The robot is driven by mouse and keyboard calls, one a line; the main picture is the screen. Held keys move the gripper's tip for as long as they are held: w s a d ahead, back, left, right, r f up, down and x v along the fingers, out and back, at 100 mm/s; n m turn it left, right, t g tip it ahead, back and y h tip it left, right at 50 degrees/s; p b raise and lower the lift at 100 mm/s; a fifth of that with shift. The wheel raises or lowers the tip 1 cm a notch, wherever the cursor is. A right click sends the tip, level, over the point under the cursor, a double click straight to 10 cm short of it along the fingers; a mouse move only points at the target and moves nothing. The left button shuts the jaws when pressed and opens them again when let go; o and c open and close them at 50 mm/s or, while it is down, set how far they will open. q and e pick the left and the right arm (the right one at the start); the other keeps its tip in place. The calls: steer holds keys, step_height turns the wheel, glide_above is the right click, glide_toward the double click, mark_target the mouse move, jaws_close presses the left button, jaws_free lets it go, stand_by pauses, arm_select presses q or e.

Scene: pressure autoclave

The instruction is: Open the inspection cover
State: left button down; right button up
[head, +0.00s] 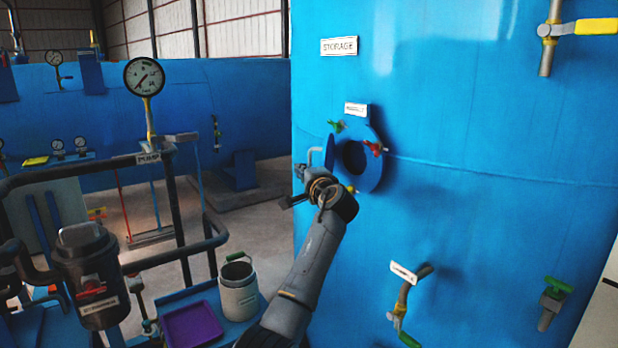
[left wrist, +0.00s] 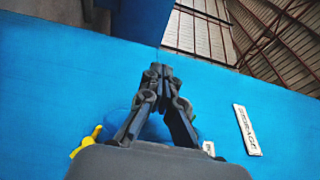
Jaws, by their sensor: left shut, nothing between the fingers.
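The inspection cover (head: 329,153) is a blue disc on the storage tank, seen nearly edge-on and swung out to the left of its port. A pale handle (head: 314,156) stands on its outer side. The blue port ring (head: 368,178) surrounds a dark, uncovered opening. A green clamp (head: 336,126), a red clamp (head: 374,148) and a yellow clamp (head: 351,189) sit around the ring. My left gripper (head: 301,176) is beside the cover, just below the handle; contact cannot be told. In the left wrist view its fingers (left wrist: 160,70) are together and empty. My right gripper is not in view.
The blue tank (head: 480,120) fills the right side, with a yellow-handled valve (head: 595,26) and green-handled valves lower down. A gauge (head: 144,76), pipes, a white canister (head: 238,294) and a purple tray (head: 192,325) stand left. Open floor lies behind them.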

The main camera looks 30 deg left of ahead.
arm_select(q)
steer(key=shift+w+a+f, duration=0.1)
steer(key=shift+w+a, duration=0.1)
steer(key=shift+a, duration=0.3)
steer(key=shift+w+a, duration=0.2)
steer(key=shift+a, duration=0.25)
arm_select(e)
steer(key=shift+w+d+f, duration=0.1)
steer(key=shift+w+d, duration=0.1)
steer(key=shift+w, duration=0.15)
arm_select(q)
steer(key=shift+w, duration=0.1)
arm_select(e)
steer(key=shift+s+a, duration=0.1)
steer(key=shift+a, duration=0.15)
